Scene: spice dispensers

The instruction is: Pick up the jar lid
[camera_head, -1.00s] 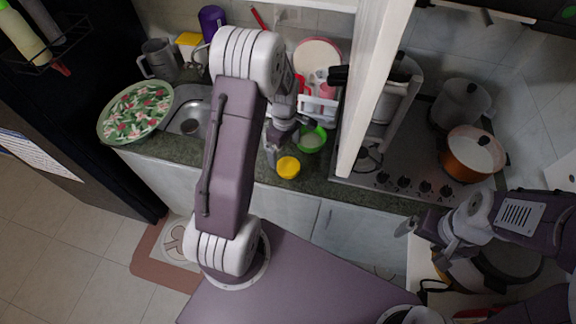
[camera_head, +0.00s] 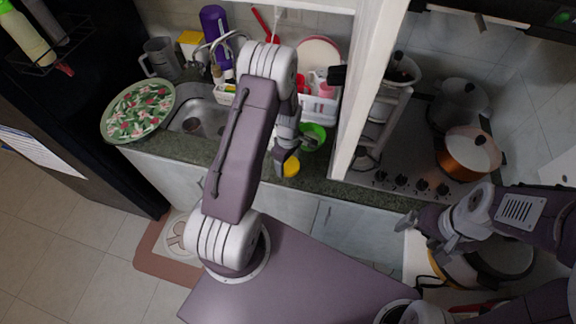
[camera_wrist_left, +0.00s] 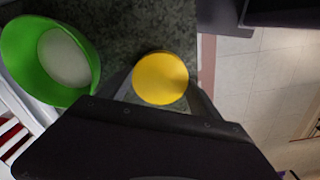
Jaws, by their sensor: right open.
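The jar lid is a round yellow disc (camera_head: 291,167) at the front edge of the counter, beside a green bowl. It also shows in the left wrist view (camera_wrist_left: 160,78), face on. My left gripper (camera_head: 283,165) is at the lid and hides its left part in the head view. In the wrist view its fingers (camera_wrist_left: 160,95) are apart, one on each side of the lid; I cannot tell whether they touch it. The jar under the lid is hidden. My right gripper (camera_head: 405,222) is open and empty at the right, away from the lid.
The green bowl (camera_head: 313,137) with something pale inside stands close to the lid; it fills the wrist view's left (camera_wrist_left: 92,75). A white rack (camera_head: 318,108) is behind it. The sink (camera_head: 200,118) is left, the stove (camera_head: 405,165) right, beyond a white vertical panel (camera_head: 368,90).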

